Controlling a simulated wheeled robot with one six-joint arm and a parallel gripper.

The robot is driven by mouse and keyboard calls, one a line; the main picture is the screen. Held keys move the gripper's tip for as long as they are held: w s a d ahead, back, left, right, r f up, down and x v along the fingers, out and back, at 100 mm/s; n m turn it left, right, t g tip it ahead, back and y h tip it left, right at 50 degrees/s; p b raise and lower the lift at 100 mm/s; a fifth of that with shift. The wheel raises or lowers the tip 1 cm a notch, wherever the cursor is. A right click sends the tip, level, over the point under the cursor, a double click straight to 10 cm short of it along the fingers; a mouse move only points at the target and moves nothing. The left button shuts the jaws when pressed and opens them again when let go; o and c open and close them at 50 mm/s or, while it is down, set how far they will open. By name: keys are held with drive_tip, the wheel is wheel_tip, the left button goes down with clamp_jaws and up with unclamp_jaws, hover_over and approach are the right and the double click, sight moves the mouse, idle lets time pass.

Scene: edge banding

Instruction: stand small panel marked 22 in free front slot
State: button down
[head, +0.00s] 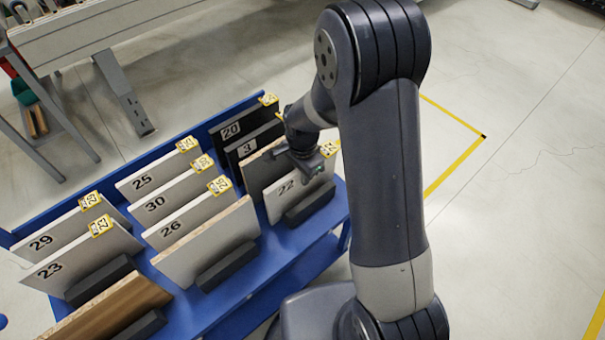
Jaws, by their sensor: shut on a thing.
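The small light-grey panel marked 22 (283,202) is upright at the front of the right-hand column of the blue rack (272,270). A black block (310,206) is in front of its lower part. My gripper (308,167) is shut on the panel's upper edge, near a yellow tag (329,148). The panel's lower edge is hidden behind the block, so I cannot tell whether it rests fully in the slot.
Close behind are another panel (258,172) and dark panels marked 3 (247,148) and 20 (231,128). Floor right of the rack is clear.

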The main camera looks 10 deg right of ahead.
drive_tip(key=shift+f, duration=0.1)
drive_tip(key=c, duration=1.4)
unclamp_jaws()
drive_tip(key=shift+c, duration=0.2)
wheel_tip(320, 180, up, 12)
drive_tip(key=shift+r+p, duration=0.15)
drive_tip(key=shift+p, duration=0.55)
